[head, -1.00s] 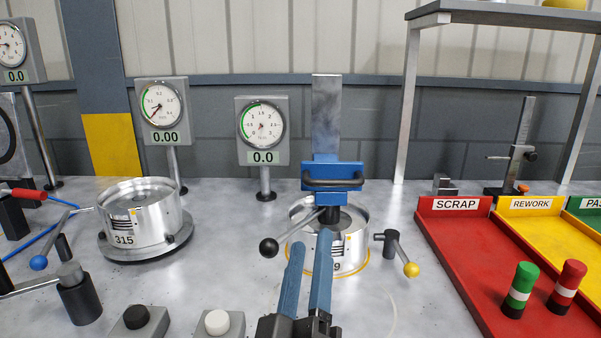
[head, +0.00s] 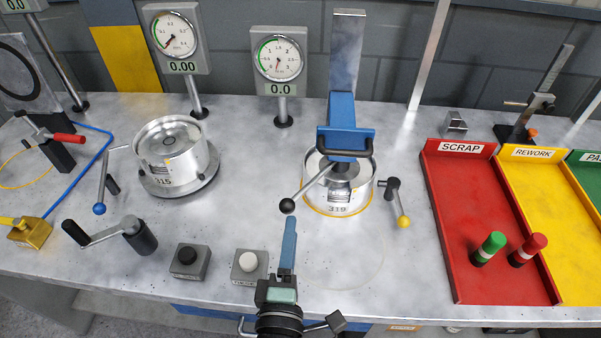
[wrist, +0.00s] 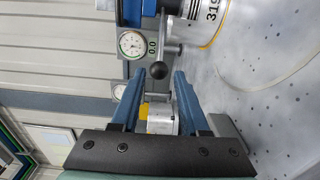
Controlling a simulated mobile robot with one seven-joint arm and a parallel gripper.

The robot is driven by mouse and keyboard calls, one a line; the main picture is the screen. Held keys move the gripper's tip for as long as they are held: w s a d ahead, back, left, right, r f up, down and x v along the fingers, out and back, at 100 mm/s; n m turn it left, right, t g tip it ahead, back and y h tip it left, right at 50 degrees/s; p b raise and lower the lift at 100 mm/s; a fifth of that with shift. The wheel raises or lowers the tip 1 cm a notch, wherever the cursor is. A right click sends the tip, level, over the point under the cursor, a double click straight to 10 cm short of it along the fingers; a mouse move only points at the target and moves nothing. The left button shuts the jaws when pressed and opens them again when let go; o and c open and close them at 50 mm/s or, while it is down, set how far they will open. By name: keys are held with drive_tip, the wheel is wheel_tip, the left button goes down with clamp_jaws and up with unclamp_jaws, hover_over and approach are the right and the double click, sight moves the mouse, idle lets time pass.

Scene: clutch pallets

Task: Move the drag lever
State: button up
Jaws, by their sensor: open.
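None of the levers carries a readable name. A black-ball lever (head: 306,187) slants down-left from the blue press head (head: 343,138) over the silver drum marked 319 (head: 330,197). A yellow-ball lever (head: 399,205) stands right of that drum. A blue-ball lever (head: 102,180) stands at the left. My gripper (head: 289,222) is just below the black ball in the head view, its fingers overlapping there. In the wrist view my gripper (wrist: 158,76) is open, and the black ball (wrist: 157,70) shows between the fingertips. Whether they touch is unclear; nothing is held.
A white button box (head: 249,267) and a black one (head: 189,261) stand left of my gripper. A drum marked 315 (head: 170,165) sits on a round plate. Red SCRAP tray (head: 465,240) is at right.

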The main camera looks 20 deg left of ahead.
sight(297, 194)
drive_tip(key=p+x, duration=0.1)
drive_tip(key=x, duration=1.1)
drive_tip(key=shift+c, duration=0.2)
clamp_jaws()
idle(1.0)
